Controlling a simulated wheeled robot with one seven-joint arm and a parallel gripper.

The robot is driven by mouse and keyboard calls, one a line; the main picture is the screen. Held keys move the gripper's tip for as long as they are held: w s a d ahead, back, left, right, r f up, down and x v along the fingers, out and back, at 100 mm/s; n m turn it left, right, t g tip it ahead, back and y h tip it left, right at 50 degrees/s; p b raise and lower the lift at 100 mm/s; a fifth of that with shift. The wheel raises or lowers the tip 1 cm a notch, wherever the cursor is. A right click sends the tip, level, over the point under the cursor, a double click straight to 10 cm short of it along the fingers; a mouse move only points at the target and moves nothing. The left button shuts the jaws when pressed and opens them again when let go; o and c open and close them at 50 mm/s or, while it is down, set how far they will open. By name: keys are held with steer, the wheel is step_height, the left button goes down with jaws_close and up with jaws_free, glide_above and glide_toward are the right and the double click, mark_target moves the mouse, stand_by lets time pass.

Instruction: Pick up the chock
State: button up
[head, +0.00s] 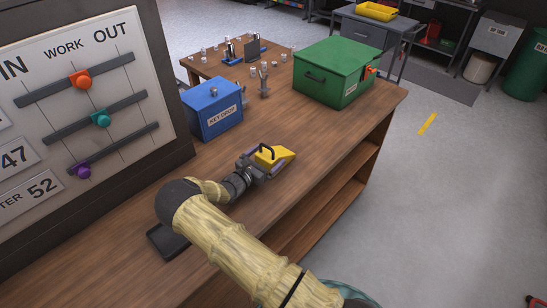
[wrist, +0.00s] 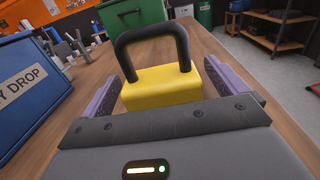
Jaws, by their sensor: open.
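The chock is a yellow wedge (head: 283,160) with a black loop handle, lying on the wooden bench top. In the wrist view the yellow chock (wrist: 160,86) sits between the two purple-padded fingers of my gripper (wrist: 165,92), with its black handle standing up. My gripper (head: 265,162) is open, low over the bench, with a finger on each side of the chock. A small gap seems to show at the fingers; whether either pad touches the chock I cannot tell.
A blue key drop box (head: 213,108) stands behind and left of the chock. A green case (head: 338,72) stands at the back right. Small metal parts stand at the far end. A board with sliders (head: 85,100) rises at left. A black tray (head: 168,241) lies near my arm.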

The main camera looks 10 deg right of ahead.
mark_target(272, 153)
steer(key=x, duration=0.3)
steer(key=shift+d+p, duration=0.1)
steer(key=shift+p, duration=0.3)
steer(key=c, duration=1.5)
steer(key=shift+r, duration=0.15)
step_height(272, 153, up, 10)
steer(key=b, duration=0.3)
